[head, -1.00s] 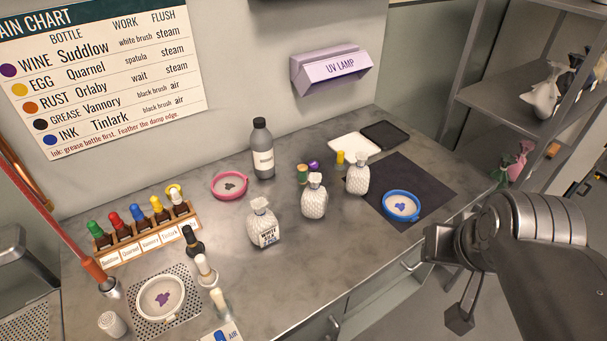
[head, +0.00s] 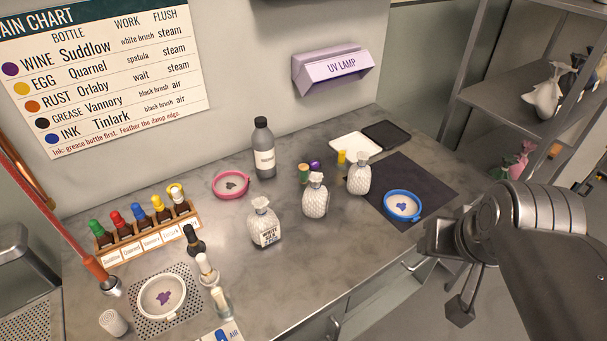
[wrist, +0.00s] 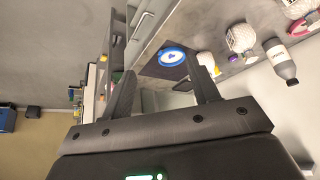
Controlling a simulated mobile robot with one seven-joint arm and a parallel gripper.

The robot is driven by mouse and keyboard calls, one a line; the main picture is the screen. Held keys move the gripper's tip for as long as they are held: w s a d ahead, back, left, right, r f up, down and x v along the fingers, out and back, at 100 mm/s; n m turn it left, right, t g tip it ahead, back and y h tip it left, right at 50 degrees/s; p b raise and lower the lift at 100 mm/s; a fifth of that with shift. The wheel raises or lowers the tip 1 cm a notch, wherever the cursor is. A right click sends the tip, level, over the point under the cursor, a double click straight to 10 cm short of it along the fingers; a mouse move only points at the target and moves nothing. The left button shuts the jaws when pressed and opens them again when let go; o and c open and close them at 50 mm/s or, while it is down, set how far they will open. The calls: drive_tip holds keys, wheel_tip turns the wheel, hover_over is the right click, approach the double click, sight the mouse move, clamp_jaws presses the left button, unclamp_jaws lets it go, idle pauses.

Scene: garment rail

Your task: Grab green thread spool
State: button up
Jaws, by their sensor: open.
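The green thread spool (head: 303,173) stands on the grey counter in the head view, beside a purple spool (head: 315,165) and behind a white textured bottle (head: 314,196). A yellow spool (head: 341,157) is to its right. I cannot pick out the green spool in the wrist view. My gripper (head: 463,300) hangs off the counter's front right edge, well apart from the spools. In the wrist view its two fingers (wrist: 160,65) are spread with nothing between them, and the counter lies beyond.
Two more white bottles (head: 264,224) (head: 359,174) and a tall grey bottle (head: 263,148) stand near the spools. A blue-rimmed dish (head: 402,206) sits on a dark mat (head: 433,186). A UV lamp (head: 333,67) juts from the wall. Metal shelves (head: 512,88) stand at right.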

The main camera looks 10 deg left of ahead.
drive_tip(key=w+a+r+g, duration=0.1)
drive_tip(key=w+a+r, duration=0.1)
drive_tip(key=w, duration=0.4)
drive_tip(key=w+a+r, duration=0.1)
drive_tip(key=w+a, duration=0.2)
drive_tip(key=w, duration=0.2)
drive_tip(key=g, duration=0.3)
hover_over(303, 167)
drive_tip(key=s, duration=0.2)
wheel_tip(303, 167, down, 15)
drive_tip(key=shift+n, duration=0.4)
drive_tip(key=f, duration=0.3)
drive_tip(key=w+f, duration=0.1)
drive_tip(key=f, duration=0.3)
drive_tip(key=w+f, duration=0.1)
drive_tip(key=f, duration=0.2)
drive_tip(key=shift+w+f, duration=0.1)
drive_tip(key=shift+f, duration=0.05)
drive_tip(key=c, duration=1)
